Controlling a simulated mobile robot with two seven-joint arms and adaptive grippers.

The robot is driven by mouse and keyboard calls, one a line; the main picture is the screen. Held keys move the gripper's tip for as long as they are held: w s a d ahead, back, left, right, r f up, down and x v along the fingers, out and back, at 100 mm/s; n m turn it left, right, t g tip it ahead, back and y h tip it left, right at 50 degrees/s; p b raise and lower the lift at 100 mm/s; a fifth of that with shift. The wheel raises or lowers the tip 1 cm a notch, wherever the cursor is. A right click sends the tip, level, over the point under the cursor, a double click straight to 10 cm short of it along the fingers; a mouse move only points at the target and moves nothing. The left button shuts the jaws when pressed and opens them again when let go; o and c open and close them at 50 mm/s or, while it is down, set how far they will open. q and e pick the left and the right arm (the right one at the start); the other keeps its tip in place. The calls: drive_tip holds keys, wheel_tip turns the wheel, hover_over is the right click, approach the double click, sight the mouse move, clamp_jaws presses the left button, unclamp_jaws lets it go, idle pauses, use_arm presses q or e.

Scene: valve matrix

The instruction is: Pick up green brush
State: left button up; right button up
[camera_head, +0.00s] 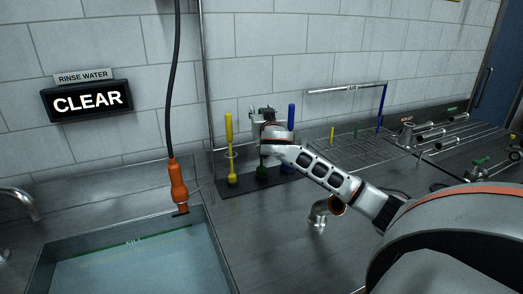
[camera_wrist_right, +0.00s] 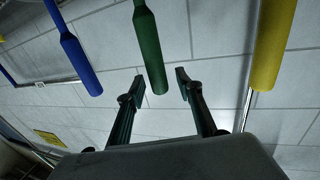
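The green brush (camera_wrist_right: 150,48) shows in the right wrist view as a green handle whose end lies between my right gripper's two fingertips (camera_wrist_right: 160,82), with a visible gap on each side. The fingers are apart and not touching the handle there. In the head view my right gripper (camera_head: 263,114) is above the brush rack (camera_head: 222,190), in front of the green brush. Only the green lower part (camera_head: 262,172) shows there, below my wrist; the handle is hidden. My left gripper is not in view.
The yellow brush (camera_head: 229,135) stands left of my right gripper, the blue brush (camera_head: 291,117) close on its right. A water-filled sink (camera_head: 140,270) is at front left, with an orange hanging handle (camera_head: 178,185) above its edge. A wire rack (camera_head: 350,150) is further right.

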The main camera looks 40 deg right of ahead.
clamp_jaws()
idle(0.3)
